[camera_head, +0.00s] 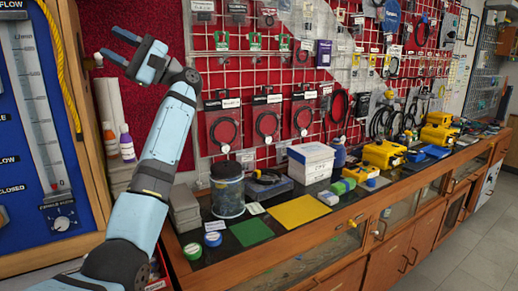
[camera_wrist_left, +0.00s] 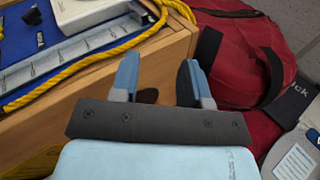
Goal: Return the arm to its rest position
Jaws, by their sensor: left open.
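My left arm (camera_head: 168,128) rises from the lower left of the head view, pale blue with dark joints. Its gripper (camera_head: 108,45) is raised at the upper left, in front of the red wall panel, with its fingers pointing left. In the left wrist view the gripper (camera_wrist_left: 158,75) has two blue fingers standing apart with nothing between them. Beyond the fingers are a wooden panel edge (camera_wrist_left: 130,75) and a red bag-like item (camera_wrist_left: 245,60). My right gripper is not in view.
A blue flow panel (camera_head: 35,120) in a wooden frame stands left of my arm. The bench (camera_head: 275,240) holds a dark canister (camera_head: 227,190), white boxes (camera_head: 310,160), a yellow mat (camera_head: 300,211) and yellow devices (camera_head: 384,154). A yellow rope (camera_head: 62,65) hangs by the panel.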

